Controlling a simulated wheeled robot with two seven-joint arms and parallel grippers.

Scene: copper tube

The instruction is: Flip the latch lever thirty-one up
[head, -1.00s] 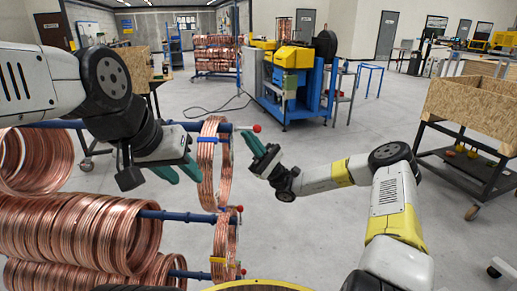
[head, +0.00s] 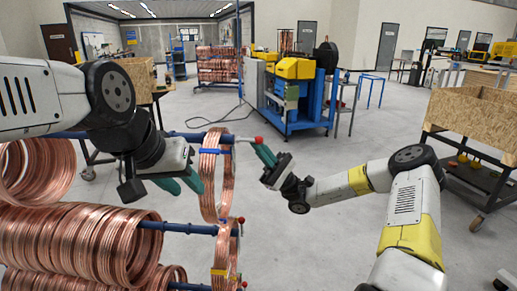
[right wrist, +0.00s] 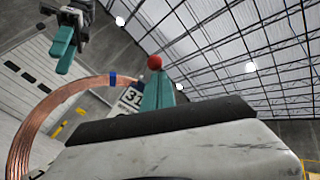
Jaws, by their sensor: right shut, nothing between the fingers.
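The latch lever is a short grey stem with a red knob (head: 259,140), sticking out roughly level from the end of the top blue rod. My right gripper (head: 265,154) is shut and empty, its teal fingertips just below the red knob. In the right wrist view the red knob (right wrist: 155,62) shows right above the teal fingertips (right wrist: 157,90); whether they touch I cannot tell. A plate marked 31 (right wrist: 132,98) is partly hidden behind the fingers. My left gripper (head: 182,185) is open and empty, left of the hanging copper coil (head: 209,180).
Large copper coils (head: 85,240) hang on blue rods at the left and below. A lower rod end with a red knob (head: 241,220) lies beneath. A wooden crate cart (head: 475,120) stands at the right. The floor between is clear.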

